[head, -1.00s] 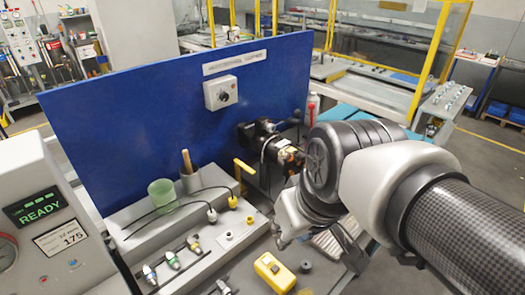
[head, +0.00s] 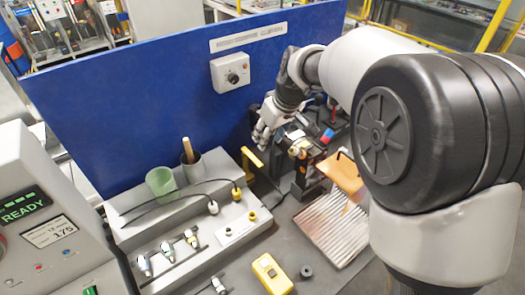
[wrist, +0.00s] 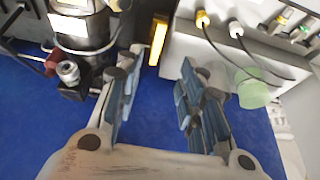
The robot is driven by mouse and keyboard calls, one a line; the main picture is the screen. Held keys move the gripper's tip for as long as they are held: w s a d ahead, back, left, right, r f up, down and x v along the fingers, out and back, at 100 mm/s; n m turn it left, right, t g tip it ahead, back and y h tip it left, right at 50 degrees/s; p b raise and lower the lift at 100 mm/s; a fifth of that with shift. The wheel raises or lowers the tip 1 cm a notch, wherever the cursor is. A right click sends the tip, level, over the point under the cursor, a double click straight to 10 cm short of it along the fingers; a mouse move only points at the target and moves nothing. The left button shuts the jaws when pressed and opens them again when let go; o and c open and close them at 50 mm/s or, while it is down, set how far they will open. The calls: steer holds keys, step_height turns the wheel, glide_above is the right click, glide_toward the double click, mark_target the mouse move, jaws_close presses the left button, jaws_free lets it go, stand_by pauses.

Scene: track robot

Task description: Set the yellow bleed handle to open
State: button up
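The yellow bleed handle (head: 252,157) is an angled yellow bar at the right end of the grey stepped bench, in front of the blue panel. In the wrist view the handle (wrist: 158,40) shows as a straight yellow bar at the top, just beyond and between my fingertips. My gripper (head: 263,133) is behind and just above the handle, near the blue panel. In the wrist view my gripper (wrist: 162,62) is open, with the fingers spread and nothing between the pads. No contact with the handle is visible.
A dark machine block (head: 290,150) stands right of the handle. The grey bench (head: 180,225) carries a green cup (head: 161,181), a dark cup (head: 191,166) and cables. The blue panel (head: 150,100) closes off the back. A yellow box (head: 271,273) lies in front.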

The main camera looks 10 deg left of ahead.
mark_target(256, 160)
steer(key=b+x, duration=0.2)
steer(key=x, duration=1.2)
steer(key=shift+w+f, duration=0.1)
steer(key=shift+f, duration=0.1)
steer(key=shift+c, duration=0.5)
jaws_close()
